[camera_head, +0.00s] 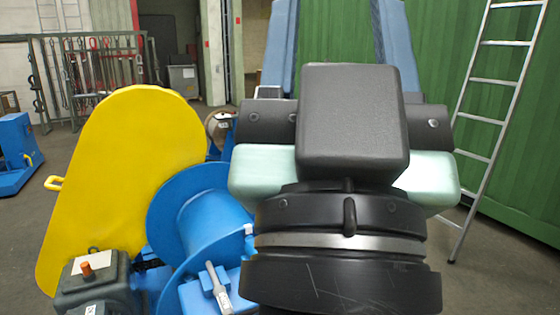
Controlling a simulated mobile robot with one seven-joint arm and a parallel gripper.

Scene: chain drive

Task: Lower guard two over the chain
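One yellow guard (125,175) shows at the left. It is a large flat plate with a rounded top, standing tilted, with a small yellow handle (54,183) on its left edge. I cannot tell from any marking whether it is guard two. I cannot make out the chain clearly; the guard, a blue drum (200,215) and my arm hide much of that area. My gripper (336,30) is seen from behind, right of the guard and apart from it. Its two blue-grey fingers stand well apart, with only green wall showing between them. Their tips leave the top of the picture.
A dark motor box (92,280) with an orange knob stands at the guard's lower front. A grey-handled lever (218,285) sits on blue metalwork beside the drum. A ladder (490,120) leans against the green wall at right. Open floor lies at far left and lower right.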

